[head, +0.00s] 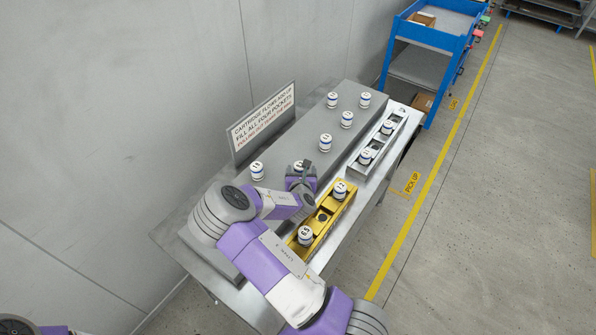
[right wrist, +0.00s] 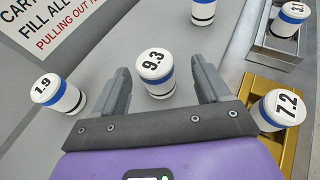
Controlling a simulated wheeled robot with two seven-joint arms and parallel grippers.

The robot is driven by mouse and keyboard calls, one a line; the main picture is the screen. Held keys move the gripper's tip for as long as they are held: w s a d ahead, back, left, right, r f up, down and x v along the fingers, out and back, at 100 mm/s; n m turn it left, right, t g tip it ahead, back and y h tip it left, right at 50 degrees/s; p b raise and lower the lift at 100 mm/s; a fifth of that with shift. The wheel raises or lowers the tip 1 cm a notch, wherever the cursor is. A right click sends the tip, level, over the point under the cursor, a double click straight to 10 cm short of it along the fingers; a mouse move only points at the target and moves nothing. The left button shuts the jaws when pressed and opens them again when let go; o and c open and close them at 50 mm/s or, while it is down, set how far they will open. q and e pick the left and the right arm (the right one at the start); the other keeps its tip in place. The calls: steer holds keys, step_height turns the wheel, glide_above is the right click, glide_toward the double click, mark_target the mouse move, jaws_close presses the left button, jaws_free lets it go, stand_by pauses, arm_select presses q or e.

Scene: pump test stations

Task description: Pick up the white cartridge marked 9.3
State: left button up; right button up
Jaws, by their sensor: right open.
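The white cartridge marked 9.3 (right wrist: 156,72), with a blue band, stands upright on the grey surface. In the right wrist view it is between the two fingers of my right gripper (right wrist: 164,85), with a gap visible on each side. In the head view the cartridge (head: 298,165) is partly hidden by my right gripper (head: 302,176), which is open and empty. Only a bit of my left arm shows at the bottom left corner of the head view; its gripper is out of view.
Cartridge 1.9 (right wrist: 57,93) stands left of the fingers. Cartridge 7.2 (right wrist: 279,110) sits in the yellow tray (head: 329,206), near the right finger. Other cartridges stand farther back (head: 347,119). A grey tray (head: 378,144) holds more. A sign (head: 263,121) stands behind.

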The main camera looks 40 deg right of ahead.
mark_target(300, 164)
steer(key=shift+x, duration=2.55)
steer(key=shift+w+a+r, duration=0.1)
steer(key=shift+w+a, duration=0.1)
steer(key=shift+a, duration=0.05)
steer(key=c, duration=1.1)
steer(key=shift+r, duration=0.1)
steer(key=shift+c, duration=0.2)
